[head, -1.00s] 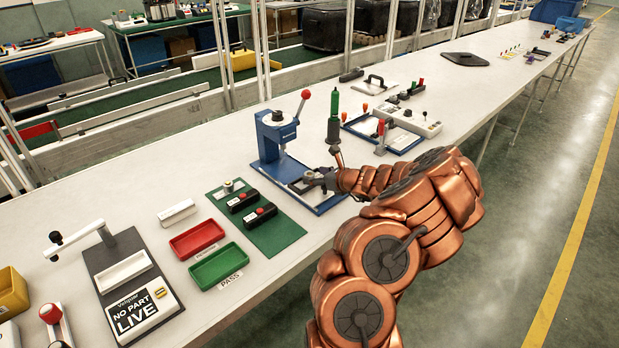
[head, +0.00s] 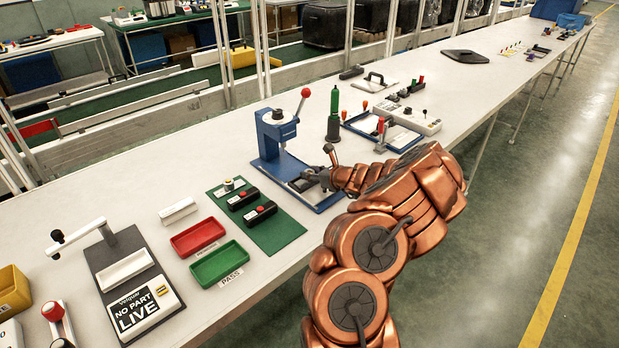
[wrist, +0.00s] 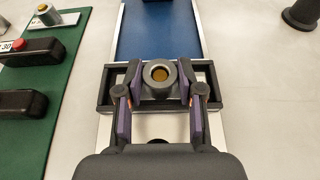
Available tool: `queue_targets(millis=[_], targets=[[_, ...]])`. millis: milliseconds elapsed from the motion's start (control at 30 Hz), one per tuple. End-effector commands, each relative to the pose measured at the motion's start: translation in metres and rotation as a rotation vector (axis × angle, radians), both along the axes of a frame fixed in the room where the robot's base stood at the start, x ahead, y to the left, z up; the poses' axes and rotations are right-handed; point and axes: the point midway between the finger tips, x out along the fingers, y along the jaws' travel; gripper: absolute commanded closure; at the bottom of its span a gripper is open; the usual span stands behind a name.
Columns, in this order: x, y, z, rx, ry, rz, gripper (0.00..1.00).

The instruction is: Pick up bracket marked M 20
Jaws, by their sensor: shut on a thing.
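My gripper (wrist: 160,88) is shut on a grey round part with a brass-coloured bore (wrist: 160,76). The part stands between the fingers, over a black rectangular frame (wrist: 106,88) on the blue press's base (wrist: 160,30). I cannot read any marking on the held part, nor tell whether it touches the frame. In the head view my gripper (head: 318,178) is at the foot of the blue press (head: 277,135), and the part is too small to make out. A similar round part on a pale labelled plate (wrist: 45,14) stands on the green mat; its label is not legible.
The green mat (head: 278,234) also carries two black blocks with red tops (head: 260,211). A red tray (head: 197,238) and a green PASS tray (head: 217,264) lie left of it. A dark green bottle-like tool (head: 333,118) stands behind my gripper. The press lever rises above the base.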

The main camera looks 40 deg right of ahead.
Motion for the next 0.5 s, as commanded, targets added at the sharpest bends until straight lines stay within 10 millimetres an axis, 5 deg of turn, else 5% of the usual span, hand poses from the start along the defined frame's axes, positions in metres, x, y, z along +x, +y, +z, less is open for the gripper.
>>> queue_targets(millis=[200,500], targets=[[-0.0001,-0.0002,-0.0001,0.000,0.000,0.000,0.99],[-0.0001,-0.0004,0.0012,0.000,0.000,-0.001,1.00]])
